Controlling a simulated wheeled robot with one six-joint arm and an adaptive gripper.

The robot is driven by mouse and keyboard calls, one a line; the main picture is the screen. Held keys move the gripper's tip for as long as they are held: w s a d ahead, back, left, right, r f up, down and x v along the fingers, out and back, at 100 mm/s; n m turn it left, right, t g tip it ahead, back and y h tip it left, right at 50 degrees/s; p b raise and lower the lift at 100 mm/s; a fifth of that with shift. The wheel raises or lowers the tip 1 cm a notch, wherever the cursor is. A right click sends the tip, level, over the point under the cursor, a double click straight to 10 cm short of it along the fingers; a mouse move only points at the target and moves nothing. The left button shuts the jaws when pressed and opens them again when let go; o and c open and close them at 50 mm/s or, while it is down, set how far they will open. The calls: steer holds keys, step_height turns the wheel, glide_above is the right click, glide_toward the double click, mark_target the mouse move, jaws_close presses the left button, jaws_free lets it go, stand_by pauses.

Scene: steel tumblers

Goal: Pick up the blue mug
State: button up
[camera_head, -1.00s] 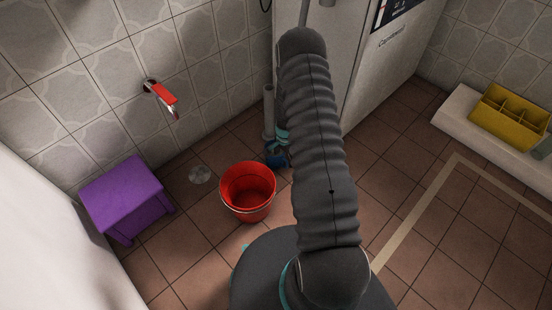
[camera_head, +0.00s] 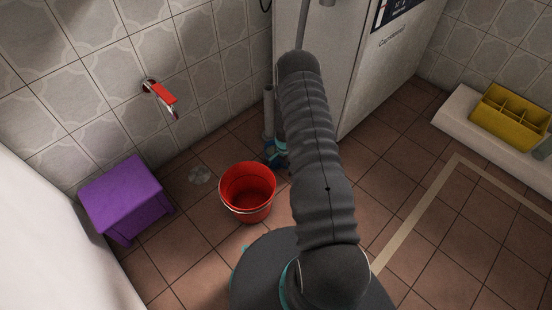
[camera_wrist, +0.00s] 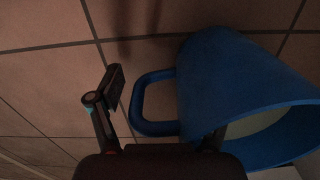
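The blue mug (camera_wrist: 215,75) fills the right of the wrist view, its open mouth towards the lower right. Its loop handle (camera_wrist: 138,103) points left. My gripper (camera_wrist: 160,115) is open. Its left finger stands left of the handle, apart from it. The other finger is mostly hidden by the mug's lower side, and I cannot tell whether it touches. The handle shows between the two fingers. In the head view, a small blue patch (camera_head: 272,153) shows beside my arm near the floor; my arm hides most of that spot, and mug and gripper cannot be told apart there.
A red bucket (camera_head: 232,203) stands on the tiled floor left of my arm. A white cabinet (camera_head: 375,75) stands behind my arm. A yellow divided box (camera_head: 505,122) sits on a ledge at right.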

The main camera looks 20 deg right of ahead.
jaws_close()
steer(key=shift+r, duration=0.15)
steer(key=shift+r, duration=1.85)
steer(key=s+d+r, duration=0.6)
steer(key=d+r, duration=0.1)
steer(key=d, duration=0.2)
steer(key=shift+s+d+p, duration=0.15)
steer(key=shift+d+p, duration=0.1)
steer(key=shift+p, duration=0.2)
